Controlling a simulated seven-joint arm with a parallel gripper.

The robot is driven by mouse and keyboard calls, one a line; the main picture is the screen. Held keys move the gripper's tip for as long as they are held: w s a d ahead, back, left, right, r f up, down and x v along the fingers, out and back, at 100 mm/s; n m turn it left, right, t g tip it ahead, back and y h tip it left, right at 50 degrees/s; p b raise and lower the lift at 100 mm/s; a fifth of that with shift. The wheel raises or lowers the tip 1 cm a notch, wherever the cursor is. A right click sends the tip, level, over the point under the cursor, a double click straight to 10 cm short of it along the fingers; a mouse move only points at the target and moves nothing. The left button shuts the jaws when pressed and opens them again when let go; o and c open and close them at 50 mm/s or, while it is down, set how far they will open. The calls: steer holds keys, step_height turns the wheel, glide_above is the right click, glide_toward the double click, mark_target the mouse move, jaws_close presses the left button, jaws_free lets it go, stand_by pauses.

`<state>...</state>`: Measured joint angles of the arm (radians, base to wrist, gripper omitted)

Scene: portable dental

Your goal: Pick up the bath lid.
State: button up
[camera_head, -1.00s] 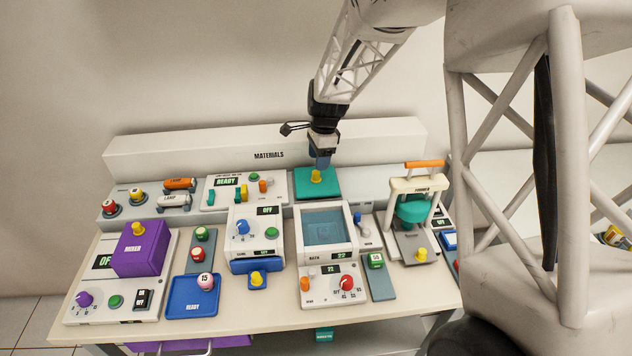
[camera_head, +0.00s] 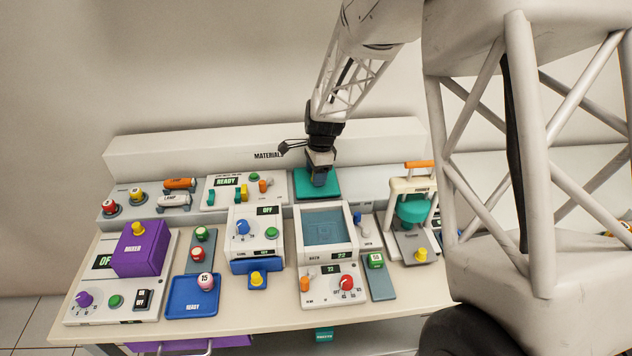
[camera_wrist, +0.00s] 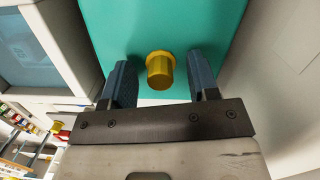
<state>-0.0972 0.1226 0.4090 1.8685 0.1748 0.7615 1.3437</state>
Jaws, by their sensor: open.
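The bath lid is a flat teal plate (camera_head: 329,188) with a yellow knob. It lies on the back shelf behind the bath, and its knob (camera_wrist: 160,70) shows in the wrist view. My gripper (camera_head: 319,180) is over the lid and hides the knob in the head view. In the wrist view my gripper (camera_wrist: 162,82) is open, with one blue-grey finger on each side of the knob and gaps on both sides. Whether the fingers touch the lid I cannot tell. The bath (camera_head: 301,247) is uncovered and shows blue water.
A white panel reading READY (camera_head: 222,198) stands just left of the lid. The white press with an orange handle (camera_head: 419,164) is at the right. A white back wall (camera_head: 200,158) runs behind the shelf. The purple mixer (camera_head: 141,255) is far left.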

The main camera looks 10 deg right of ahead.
jaws_close()
stand_by(0.4)
steer(key=shift+r, duration=0.15)
steer(key=shift+r, duration=0.5)
steer(key=shift+s+r, duration=0.2)
steer(key=shift+r, duration=0.4)
steer(key=shift+s+r, duration=0.15)
steer(key=shift+r, duration=0.45)
steer(key=s+d+r, duration=0.1)
steer(key=s+d, duration=0.1)
steer(key=s, duration=1.3)
steer(key=shift+r, duration=0.15)
steer(key=shift+s, duration=0.1)
